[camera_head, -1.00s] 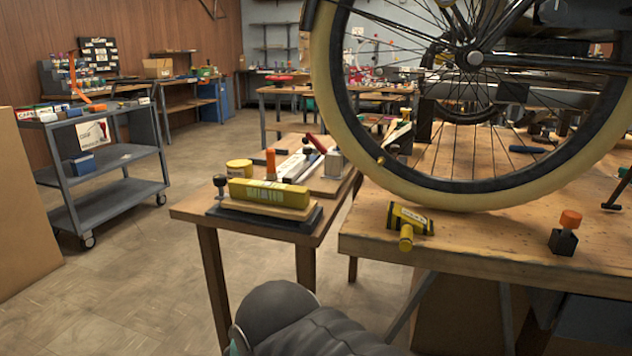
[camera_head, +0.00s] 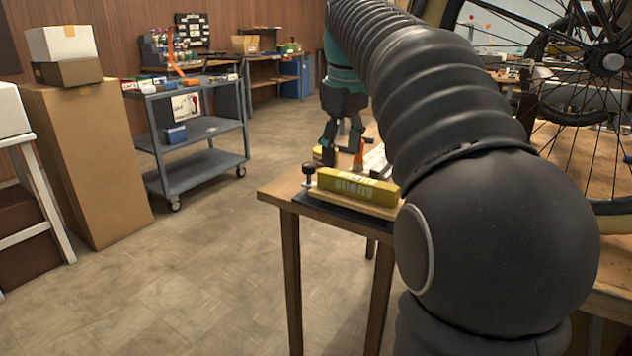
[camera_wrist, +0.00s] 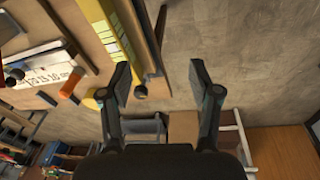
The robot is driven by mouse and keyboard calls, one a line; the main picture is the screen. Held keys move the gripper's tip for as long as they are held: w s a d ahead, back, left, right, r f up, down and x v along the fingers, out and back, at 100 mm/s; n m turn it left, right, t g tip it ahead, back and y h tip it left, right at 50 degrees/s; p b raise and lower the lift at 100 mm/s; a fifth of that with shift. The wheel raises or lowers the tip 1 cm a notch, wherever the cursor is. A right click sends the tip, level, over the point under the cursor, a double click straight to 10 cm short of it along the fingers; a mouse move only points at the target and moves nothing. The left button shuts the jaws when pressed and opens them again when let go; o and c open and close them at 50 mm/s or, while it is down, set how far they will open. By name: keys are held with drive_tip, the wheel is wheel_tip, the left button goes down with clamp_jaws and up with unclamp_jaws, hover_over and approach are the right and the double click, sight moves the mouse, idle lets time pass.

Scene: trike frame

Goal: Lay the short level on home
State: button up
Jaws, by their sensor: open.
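A yellow bar with lettering on its side (camera_head: 355,186), which may be the short level, lies on a wooden board on a dark base at the near end of the small table. In the wrist view the yellow bar (camera_wrist: 112,38) runs up and left of my jaws, apart from them. My gripper (camera_head: 342,152) is open above the small table, behind the bar in the head view. In the wrist view my gripper (camera_wrist: 161,82) has nothing between its fingers, with floor beyond. I cannot tell which spot is home.
An orange-handled tool (camera_wrist: 70,86) and a white marked piece (camera_wrist: 45,68) lie beside the bar. A dark knob (camera_head: 308,170) stands at the board's left end. A grey cart (camera_head: 205,128) stands left, with open floor between. The bicycle wheel (camera_head: 590,110) is at right.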

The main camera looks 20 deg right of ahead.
wheel_tip(320, 180, up, 3)
drive_tip(key=n+g+p, duration=0.1)
drive_tip(key=n+g, duration=0.1)
hover_over(357, 178)
drive_tip(key=f, duration=0.9)
drive_tip(key=shift+w+d, duration=0.15)
drive_tip(key=shift+w, duration=0.1)
drive_tip(key=shift+s+f+b, duration=0.2)
drive_tip(key=shift+f+b, duration=0.6)
drive_tip(key=shift+f, duration=1.8)
clamp_jaws()
drive_tip(key=shift+r, duration=0.1)
